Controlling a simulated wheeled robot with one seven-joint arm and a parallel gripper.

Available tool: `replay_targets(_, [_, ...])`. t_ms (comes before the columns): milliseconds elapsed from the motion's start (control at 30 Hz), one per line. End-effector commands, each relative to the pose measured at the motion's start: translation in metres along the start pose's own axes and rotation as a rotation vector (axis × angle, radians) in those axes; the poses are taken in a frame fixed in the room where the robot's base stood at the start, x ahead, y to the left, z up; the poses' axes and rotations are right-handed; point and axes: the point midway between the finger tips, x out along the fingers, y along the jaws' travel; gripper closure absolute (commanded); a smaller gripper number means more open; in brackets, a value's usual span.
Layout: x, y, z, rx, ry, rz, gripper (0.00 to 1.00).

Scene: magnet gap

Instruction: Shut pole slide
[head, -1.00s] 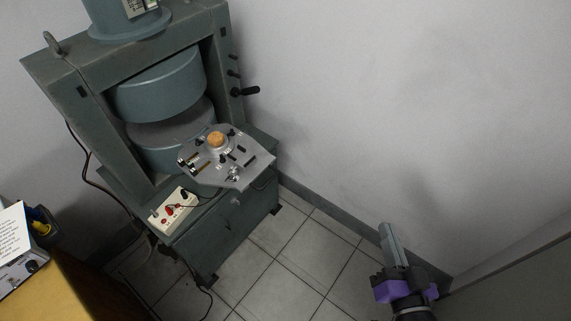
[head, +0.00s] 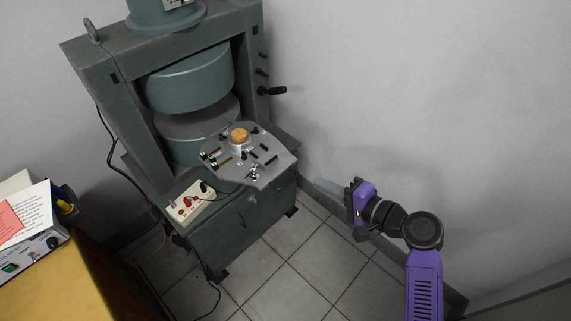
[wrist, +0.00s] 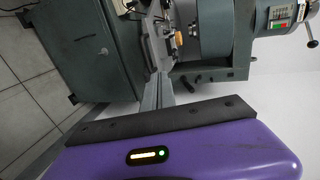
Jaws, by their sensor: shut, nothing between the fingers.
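The pole slide is a grey metal plate (head: 278,173) carrying small black and brass fittings and a round orange-brown piece (head: 240,136). It sticks out of the gap between the two round blue-green poles of the magnet (head: 190,78), toward the front right. In the wrist view the slide (wrist: 153,42) shows edge-on beyond my fingers. My gripper (head: 325,188) is shut and empty, to the right of the slide and apart from it in the head view, its fingers pointing left. In the wrist view my gripper (wrist: 158,92) points up toward the magnet.
A black-handled crank (head: 272,91) juts from the frame's right side. A wooden desk (head: 95,285) stands at lower left. Tiled floor and white wall lie right of the magnet.

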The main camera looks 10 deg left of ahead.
Motion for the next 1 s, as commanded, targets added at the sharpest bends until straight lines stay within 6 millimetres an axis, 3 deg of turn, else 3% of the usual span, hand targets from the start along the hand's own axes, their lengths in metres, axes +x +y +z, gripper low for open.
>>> replay_targets(167, [0.018, 0.0, 0.001, 0.006, -0.003, 0.001, 1.0])
replay_targets(700, [0.116, -0.005, 0.0, 0.003, 0.0, 0.002, 1.0])
replay_targets(1000, [0.136, -0.011, 0.0, 0.003, 0.001, 0.003, 1.0])
